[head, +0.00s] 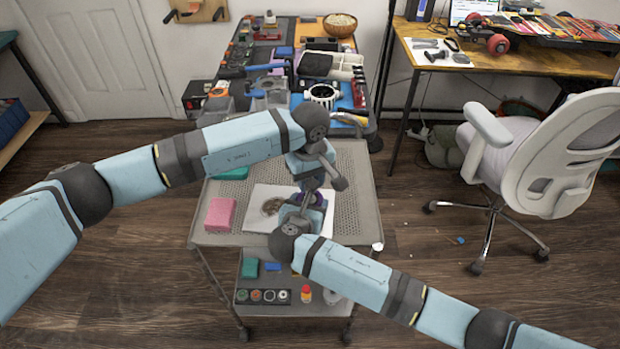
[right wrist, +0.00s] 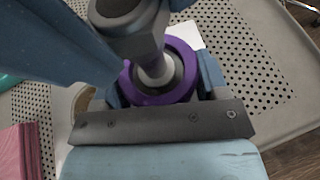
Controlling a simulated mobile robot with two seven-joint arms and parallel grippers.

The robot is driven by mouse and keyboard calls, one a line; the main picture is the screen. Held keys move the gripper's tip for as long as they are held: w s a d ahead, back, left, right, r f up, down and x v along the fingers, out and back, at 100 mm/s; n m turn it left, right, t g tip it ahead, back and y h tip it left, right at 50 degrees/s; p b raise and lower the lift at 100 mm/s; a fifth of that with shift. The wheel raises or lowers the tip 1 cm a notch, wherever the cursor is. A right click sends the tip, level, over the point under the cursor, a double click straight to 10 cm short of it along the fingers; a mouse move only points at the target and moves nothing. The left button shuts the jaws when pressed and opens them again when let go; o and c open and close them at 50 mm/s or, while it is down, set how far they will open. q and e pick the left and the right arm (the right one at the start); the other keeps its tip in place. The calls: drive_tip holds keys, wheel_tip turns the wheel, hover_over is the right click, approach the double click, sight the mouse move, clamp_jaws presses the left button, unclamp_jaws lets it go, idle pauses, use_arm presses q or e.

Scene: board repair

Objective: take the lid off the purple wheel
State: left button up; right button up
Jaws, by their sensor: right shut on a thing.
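The purple wheel (right wrist: 186,58) is a thick purple ring with a grey middle. My right gripper (right wrist: 160,92) is shut on it, with a blue finger on each side. In the head view the wheel (head: 319,200) shows only in small part between the arms, above the cart top. My left gripper (head: 311,178) is right over the wheel. Grey parts and a pale, narrow shaft (right wrist: 155,72) reach down to the wheel's middle in the right wrist view. The left fingertips are hidden, and I cannot make out the lid apart from these parts.
The perforated grey cart (head: 356,165) carries a white sheet (head: 258,196) with a round tan piece (head: 271,206), and a pink block (head: 220,214) at its left. A crowded workbench (head: 285,35) stands behind, an office chair (head: 560,140) at right. The cart top's right side is clear.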

use_arm(q)
drive_tip(key=shift+n, duration=0.3)
drive_tip(key=o, duration=1)
